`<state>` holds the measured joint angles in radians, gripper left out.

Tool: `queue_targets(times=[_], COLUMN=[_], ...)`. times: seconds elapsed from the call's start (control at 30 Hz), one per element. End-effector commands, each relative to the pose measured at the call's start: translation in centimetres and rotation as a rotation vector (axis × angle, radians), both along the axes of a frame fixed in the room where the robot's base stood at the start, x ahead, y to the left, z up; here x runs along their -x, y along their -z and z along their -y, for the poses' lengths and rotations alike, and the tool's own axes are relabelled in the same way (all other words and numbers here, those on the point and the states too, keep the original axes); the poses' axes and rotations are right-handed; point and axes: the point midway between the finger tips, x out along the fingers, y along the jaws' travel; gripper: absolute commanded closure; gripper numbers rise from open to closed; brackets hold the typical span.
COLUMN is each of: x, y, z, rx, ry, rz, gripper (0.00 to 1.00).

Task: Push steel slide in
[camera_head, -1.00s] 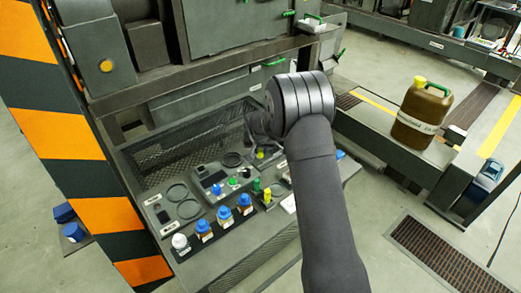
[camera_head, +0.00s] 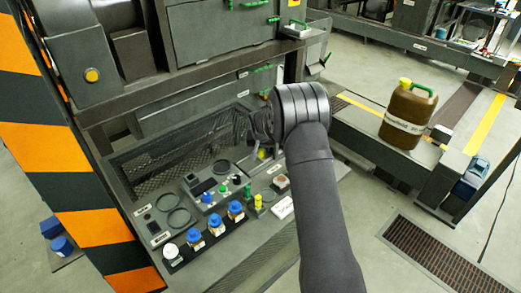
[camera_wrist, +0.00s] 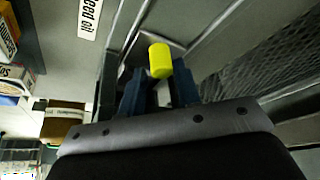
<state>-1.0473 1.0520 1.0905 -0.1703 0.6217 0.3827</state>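My gripper (camera_wrist: 160,80) has two dark blue fingers standing apart in the wrist view. A yellow cylindrical knob (camera_wrist: 160,60) shows between and just beyond their tips. I cannot tell whether the fingers touch it. A grey metal part with straight edges (camera_wrist: 200,50) lies around and behind the knob. I cannot tell for sure which piece is the steel slide or how far in it sits. A small yellow piece (camera_head: 262,153) shows at the lower edge of my wrist, beside the mesh tray.
Blue-capped bottles (camera_head: 216,224) and a white-capped one (camera_head: 171,251) stand on the bench at lower left, near a control panel (camera_head: 213,192). A mesh-walled tray (camera_head: 160,165) lies behind them. A brown jug (camera_head: 408,115) stands at right. A striped post (camera_head: 75,190) rises at left.

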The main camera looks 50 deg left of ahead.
Motion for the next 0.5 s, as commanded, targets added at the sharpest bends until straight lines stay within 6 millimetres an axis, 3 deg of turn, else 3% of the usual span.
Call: queue_targets(times=[0.5], x=[-0.14], y=[0.05], z=[0.2], rx=[0.004], ry=[0.001], rz=[0.0], gripper=[0.57])
